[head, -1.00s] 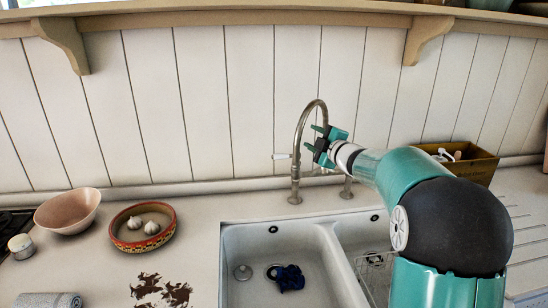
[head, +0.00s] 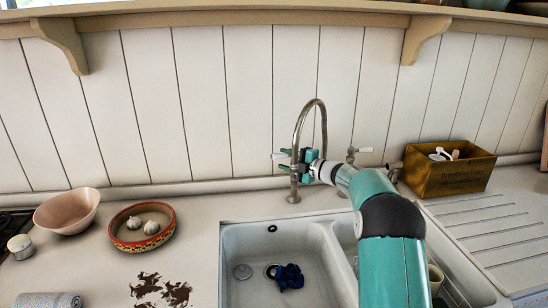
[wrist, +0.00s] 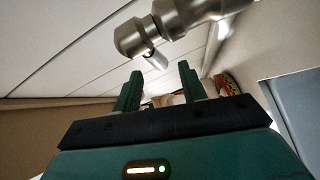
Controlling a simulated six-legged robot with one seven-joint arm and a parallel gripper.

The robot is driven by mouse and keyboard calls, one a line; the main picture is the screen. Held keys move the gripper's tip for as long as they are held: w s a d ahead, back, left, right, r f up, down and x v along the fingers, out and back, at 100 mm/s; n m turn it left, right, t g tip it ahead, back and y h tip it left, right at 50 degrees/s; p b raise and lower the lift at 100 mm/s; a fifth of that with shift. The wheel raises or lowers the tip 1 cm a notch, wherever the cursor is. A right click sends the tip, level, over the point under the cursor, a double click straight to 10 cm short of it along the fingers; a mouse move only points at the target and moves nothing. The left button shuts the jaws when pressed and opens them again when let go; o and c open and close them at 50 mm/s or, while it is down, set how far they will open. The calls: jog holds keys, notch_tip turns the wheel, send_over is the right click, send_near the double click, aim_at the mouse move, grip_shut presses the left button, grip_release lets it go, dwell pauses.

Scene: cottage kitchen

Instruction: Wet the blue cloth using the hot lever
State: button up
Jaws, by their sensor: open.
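The blue cloth (head: 287,276) lies crumpled in the left sink basin (head: 248,242), by the drain. The tall curved metal tap (head: 299,128) stands behind the sink. A white-tipped lever (head: 279,156) shows on its left and another white-tipped lever (head: 364,150) on its right; I see no hot or cold marking. My gripper (head: 285,161) is open at the left lever, partly covering the tap's body. In the wrist view, the open fingers (wrist: 160,88) point towards a metal tap fitting (wrist: 132,38) with a pale handle (wrist: 156,60). The handle is just beyond the fingertips; contact cannot be told.
A patterned bowl with garlic (head: 118,239) and a pink bowl (head: 66,211) stand left of the sink. A brown-yellow box (head: 450,178) stands at the back right. A folded grey cloth (head: 48,301) lies front left. The drainboard (head: 480,225) is clear.

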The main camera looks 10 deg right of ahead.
aim_at(278, 157)
jog(key=shift+x, duration=2.75)
grip_shut()
